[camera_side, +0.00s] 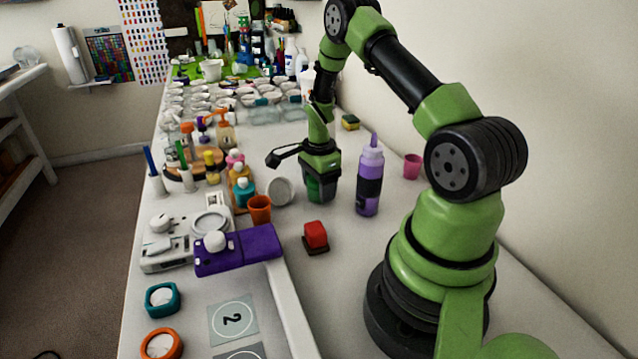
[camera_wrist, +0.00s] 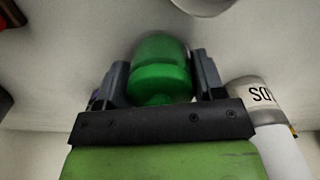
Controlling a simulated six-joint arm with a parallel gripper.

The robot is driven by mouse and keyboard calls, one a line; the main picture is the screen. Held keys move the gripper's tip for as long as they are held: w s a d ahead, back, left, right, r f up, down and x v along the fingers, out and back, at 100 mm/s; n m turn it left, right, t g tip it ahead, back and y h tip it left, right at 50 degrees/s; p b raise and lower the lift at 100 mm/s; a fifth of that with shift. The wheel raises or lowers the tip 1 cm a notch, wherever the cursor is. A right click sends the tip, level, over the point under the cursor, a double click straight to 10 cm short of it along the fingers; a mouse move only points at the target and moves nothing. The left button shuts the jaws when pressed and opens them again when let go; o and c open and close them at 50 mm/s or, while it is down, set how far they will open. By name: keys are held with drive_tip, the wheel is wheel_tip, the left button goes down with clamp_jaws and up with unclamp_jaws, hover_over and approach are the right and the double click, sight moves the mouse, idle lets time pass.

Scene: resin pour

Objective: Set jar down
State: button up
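The jar (camera_side: 322,189) is green and sits between the fingers of my gripper (camera_side: 319,175), which points down in the side view. In the wrist view the green jar (camera_wrist: 160,75) fills the space between the two dark fingers of my gripper (camera_wrist: 161,80), one against each side. The jar looks upright, with its lower end at or very near the white table; I cannot tell whether it touches. My fingers hide part of its sides.
A purple bottle (camera_side: 369,180) stands close on the right, and a round white container (camera_side: 280,191) on the left. An orange cup (camera_side: 259,209) and a red block (camera_side: 316,236) are nearer the camera. A purple box (camera_side: 240,250) lies front left. Clear table lies right of the red block.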

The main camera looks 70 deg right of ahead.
drive_tip(key=o, duration=0.4)
drive_tip(key=shift+o, duration=0.2)
drive_tip(key=shift+r, duration=0.1)
wheel_tip(320, 180, up, 12)
drive_tip(key=shift+r, duration=0.1)
drive_tip(key=a+r+n+t, duration=0.3)
drive_tip(key=a+r+n, duration=0.6)
drive_tip(key=a+r, duration=0.35)
drive_tip(key=s+a+r+n+t+y, duration=0.2)
drive_tip(key=s+a+r+n+t, duration=0.2)
drive_tip(key=s+a+n, duration=0.7)
drive_tip(key=shift+s+r+n, duration=0.4)
drive_tip(key=shift+s+r, duration=0.2)
